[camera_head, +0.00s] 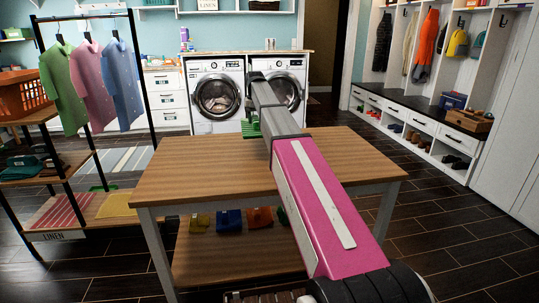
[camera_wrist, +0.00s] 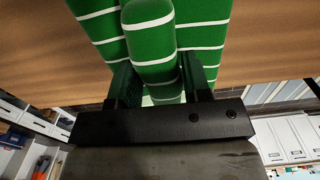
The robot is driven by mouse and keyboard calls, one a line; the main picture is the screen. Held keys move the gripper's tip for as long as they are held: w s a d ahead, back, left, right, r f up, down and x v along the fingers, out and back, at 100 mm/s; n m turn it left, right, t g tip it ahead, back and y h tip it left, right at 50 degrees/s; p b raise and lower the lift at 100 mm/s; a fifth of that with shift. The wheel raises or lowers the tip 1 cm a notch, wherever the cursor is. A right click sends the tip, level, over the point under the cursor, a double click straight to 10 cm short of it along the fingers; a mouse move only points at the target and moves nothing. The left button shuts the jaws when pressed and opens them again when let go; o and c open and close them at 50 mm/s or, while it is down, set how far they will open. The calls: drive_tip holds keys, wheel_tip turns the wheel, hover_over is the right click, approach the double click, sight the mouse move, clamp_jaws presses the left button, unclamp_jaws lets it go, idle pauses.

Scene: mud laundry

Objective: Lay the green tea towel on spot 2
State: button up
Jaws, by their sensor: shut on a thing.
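The green tea towel (camera_wrist: 150,38) has white stripes and fills the upper middle of the wrist view. A rolled or bunched fold of it sits between the two dark fingers of my gripper (camera_wrist: 160,82), which are shut on it. In the head view a small part of the towel (camera_head: 251,129) shows beside the end of my arm, near the far edge of the wooden table (camera_head: 200,165). My arm hides most of the towel there. I cannot tell whether it touches the table. No marking for spot 2 is readable.
The visible table top is clear. Folded coloured cloths (camera_head: 230,219) lie on its lower shelf. A clothes rack (camera_head: 152,95) with shirts and a linen shelf (camera_head: 85,212) stand left. Two washing machines (camera_head: 216,96) are behind, and cubbies (camera_head: 420,125) are right.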

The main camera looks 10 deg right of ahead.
drive_tip(key=shift+w+a+f, duration=0.2)
drive_tip(key=shift+w, duration=0.4)
drive_tip(key=shift+s+f, duration=0.15)
drive_tip(key=shift+f, duration=0.05)
drive_tip(key=s+d+f, duration=0.1)
drive_tip(key=s+f, duration=0.1)
drive_tip(key=s, duration=0.1)
drive_tip(key=s+d+f, duration=0.2)
drive_tip(key=s, duration=0.1)
drive_tip(key=s+d+f, duration=0.2)
drive_tip(key=s, duration=0.1)
drive_tip(key=shift+s+d+f, duration=0.2)
drive_tip(key=shift+s+f, duration=0.05)
drive_tip(key=shift+s, duration=0.1)
drive_tip(key=shift+s+d+f, duration=0.1)
drive_tip(key=shift+f, duration=2)
drive_tip(key=o, duration=0.6)
drive_tip(key=shift+f, duration=0.15)
drive_tip(key=shift+c, duration=0.2)
drive_tip(key=o, duration=0.4)
